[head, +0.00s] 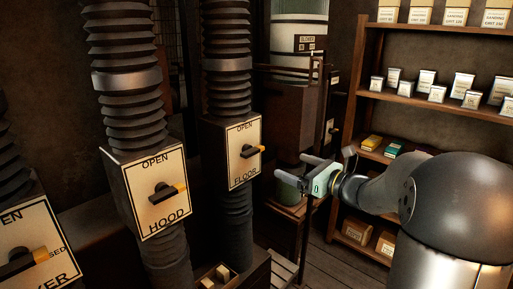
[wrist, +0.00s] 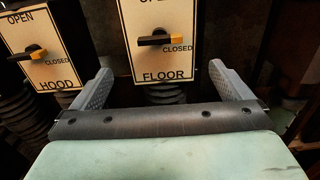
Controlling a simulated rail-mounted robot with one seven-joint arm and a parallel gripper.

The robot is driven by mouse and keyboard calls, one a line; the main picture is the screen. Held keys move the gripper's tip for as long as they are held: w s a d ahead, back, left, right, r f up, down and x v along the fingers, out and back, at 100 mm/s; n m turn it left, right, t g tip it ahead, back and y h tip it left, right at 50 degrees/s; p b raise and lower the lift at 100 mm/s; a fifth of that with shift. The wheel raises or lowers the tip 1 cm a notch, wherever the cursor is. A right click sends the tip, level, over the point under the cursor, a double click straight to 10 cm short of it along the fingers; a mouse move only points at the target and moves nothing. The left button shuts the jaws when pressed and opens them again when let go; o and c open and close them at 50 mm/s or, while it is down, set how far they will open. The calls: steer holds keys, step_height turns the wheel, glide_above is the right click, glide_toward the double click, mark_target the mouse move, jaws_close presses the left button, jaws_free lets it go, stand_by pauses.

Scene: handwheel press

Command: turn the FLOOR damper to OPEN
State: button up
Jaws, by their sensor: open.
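The FLOOR damper box (head: 236,168) has a cream plate with OPEN at its top edge and FLOOR at its bottom. Its black handle (head: 248,151) with a yellow tip points right. In the wrist view the FLOOR handle (wrist: 153,41) lies level, its yellow tip beside the word CLOSED. My gripper (head: 297,168) is open and empty, to the right of the FLOOR box and apart from it. In the wrist view my gripper (wrist: 160,72) has its fingers spread wide below the handle, to either side of the FLOOR plate's lower part. The OPEN label is partly cut off there.
The HOOD damper box (head: 155,205) stands left of FLOOR, its handle also pointing right. A third box (head: 35,245) is cut off at the left edge. Ribbed ducts (head: 228,85) run above the boxes. A shelf (head: 430,105) with packets stands at the right.

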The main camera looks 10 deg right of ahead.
mark_target(256, 151)
steer(key=p+x, duration=0.3)
steer(key=x, duration=1.2)
steer(key=shift+w+a, duration=0.3)
steer(key=c, duration=1)
